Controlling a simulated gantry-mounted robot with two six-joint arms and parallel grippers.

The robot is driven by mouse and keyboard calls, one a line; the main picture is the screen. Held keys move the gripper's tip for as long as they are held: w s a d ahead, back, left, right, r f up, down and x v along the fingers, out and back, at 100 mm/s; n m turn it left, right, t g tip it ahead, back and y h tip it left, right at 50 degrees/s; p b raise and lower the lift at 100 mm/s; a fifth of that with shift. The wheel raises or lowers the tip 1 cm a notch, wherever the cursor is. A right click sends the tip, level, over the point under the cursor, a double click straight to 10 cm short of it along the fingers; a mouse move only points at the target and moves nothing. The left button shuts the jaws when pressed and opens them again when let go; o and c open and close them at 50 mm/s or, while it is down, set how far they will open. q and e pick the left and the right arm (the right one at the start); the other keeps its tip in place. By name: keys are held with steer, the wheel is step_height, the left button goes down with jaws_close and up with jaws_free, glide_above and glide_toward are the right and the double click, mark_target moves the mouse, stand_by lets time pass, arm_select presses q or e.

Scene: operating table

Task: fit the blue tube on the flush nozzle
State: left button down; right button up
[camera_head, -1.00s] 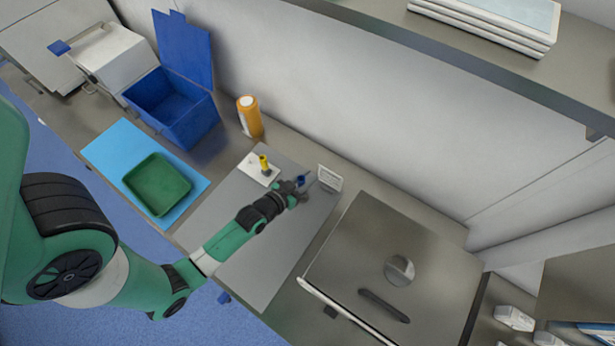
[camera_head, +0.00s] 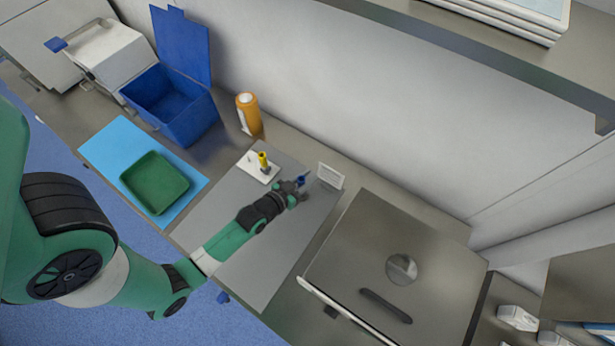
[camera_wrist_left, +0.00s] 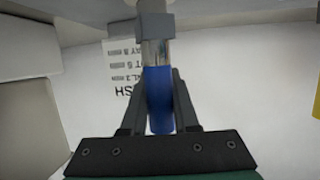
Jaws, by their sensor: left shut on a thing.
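My left gripper (camera_head: 298,188) is over the grey mat near a small white sign (camera_head: 331,176). It is shut on the blue tube (camera_wrist_left: 159,98), which shows between the fingers (camera_wrist_left: 160,105) in the left wrist view. A small blue part of the tube (camera_head: 300,181) shows at the fingertips in the head view. In the wrist view, a shiny stem (camera_wrist_left: 155,53) with a grey block (camera_wrist_left: 155,28) is in line with the tube's end. The stem looks like the flush nozzle. I cannot tell how far the tube sits over it. My right gripper is not in view.
A white plate (camera_head: 250,172) holding a yellow tube (camera_head: 263,160) is left of the gripper. An orange bottle (camera_head: 248,115), blue bin (camera_head: 172,112) and green tray (camera_head: 154,184) stand farther left. A large metal lidded box (camera_head: 380,265) is at right. The grey mat's front is clear.

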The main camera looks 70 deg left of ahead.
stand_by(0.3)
arm_select(q)
steer(key=c, duration=0.6)
jaws_free()
steer(key=v, duration=1.1)
steer(key=shift+s+p, duration=0.3)
steer(key=shift+d+r, duration=0.1)
steer(key=shift+d, duration=0.05)
